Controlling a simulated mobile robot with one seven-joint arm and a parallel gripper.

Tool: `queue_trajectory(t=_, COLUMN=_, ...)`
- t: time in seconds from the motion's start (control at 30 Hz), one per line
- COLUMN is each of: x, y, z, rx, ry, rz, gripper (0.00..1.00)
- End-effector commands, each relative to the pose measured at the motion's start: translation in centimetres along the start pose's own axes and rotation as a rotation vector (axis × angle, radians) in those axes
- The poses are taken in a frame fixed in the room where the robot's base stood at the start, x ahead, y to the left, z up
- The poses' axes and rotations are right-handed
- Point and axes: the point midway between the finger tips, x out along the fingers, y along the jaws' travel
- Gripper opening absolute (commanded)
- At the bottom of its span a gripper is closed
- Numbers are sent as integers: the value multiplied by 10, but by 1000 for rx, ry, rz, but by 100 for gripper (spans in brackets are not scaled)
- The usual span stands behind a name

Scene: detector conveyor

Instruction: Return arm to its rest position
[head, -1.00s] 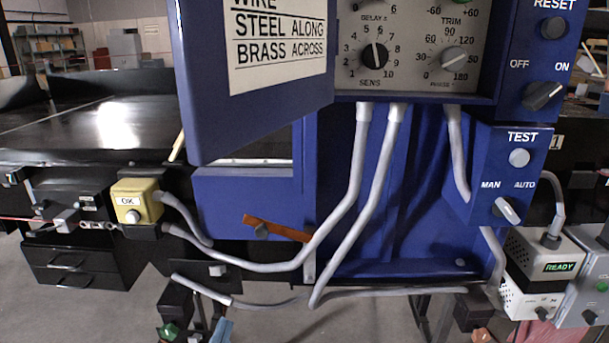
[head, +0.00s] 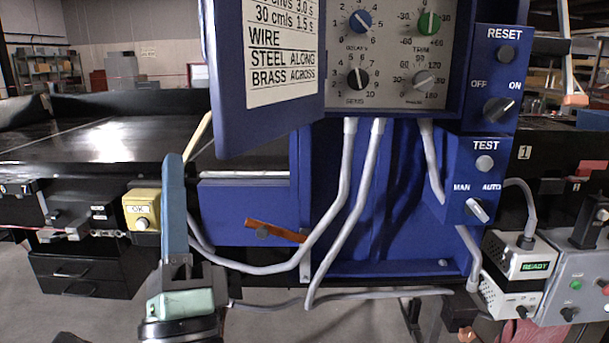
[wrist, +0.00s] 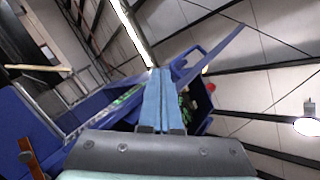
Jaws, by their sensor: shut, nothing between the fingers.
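My gripper (head: 174,170) points upward at the lower left of the head view, its long blue fingers together with nothing between them. It stands in front of the blue detector frame's left end, just right of the yellow OK button box (head: 142,209), and hides part of the grey cables. In the wrist view the fingers (wrist: 162,85) are side by side and point up towards the open blue cabinet door and the ceiling. The blue control cabinet (head: 390,60) has its door (head: 268,60) open to the left.
The black conveyor belt (head: 60,146) runs at the left. An orange lever (head: 277,231) is on the blue frame. Grey cables (head: 345,185) hang under the cabinet. A READY box (head: 518,265) and a grey button box (head: 585,285) stand at the right. Open floor shows below.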

Motion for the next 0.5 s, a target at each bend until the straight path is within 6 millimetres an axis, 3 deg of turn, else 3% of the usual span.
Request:
queue_trajectory(t=0.03, x=10, y=-29, z=7, rx=-227, ry=-38, rz=-29, gripper=0)
queue_trajectory(t=0.1, x=20, y=-59, z=15, rx=-570, ry=-69, rz=-49, gripper=0)
queue_trajectory(t=0.3, x=31, y=-136, z=7, rx=-1490, ry=0, rz=-38, gripper=0)
queue_trajectory(t=0.4, x=29, y=-168, z=-5, rx=-1821, ry=79, rz=11, gripper=0)
queue_trajectory(t=0.5, x=24, y=-191, z=-14, rx=-2033, ry=148, rz=62, gripper=0)
